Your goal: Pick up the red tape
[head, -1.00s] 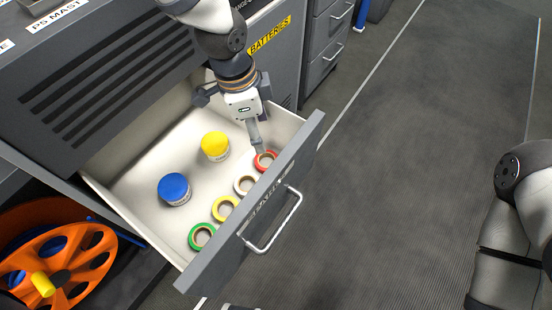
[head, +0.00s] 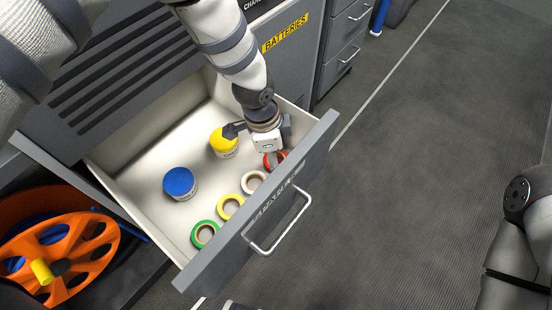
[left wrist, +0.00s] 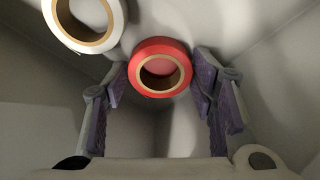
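The red tape (head: 268,163) lies in the open drawer, in the corner by the front panel, at the end of a row of tape rolls. My left gripper (head: 272,158) is down in the drawer over it and hides part of it in the head view. In the left wrist view the red tape (left wrist: 160,84) shows whole, between and slightly beyond the fingertips of the left gripper (left wrist: 158,85). The fingers are apart, with one on each side of the roll. I cannot tell whether they touch it. My right gripper is not in view; only my right arm shows.
A white tape (head: 245,187) lies beside the red one, then a yellow tape (head: 222,210) and a green tape (head: 194,241). A yellow-lidded jar (head: 222,146) and a blue-lidded jar (head: 180,186) stand in the drawer (head: 140,206). The drawer walls and front panel (head: 210,265) are close to the gripper.

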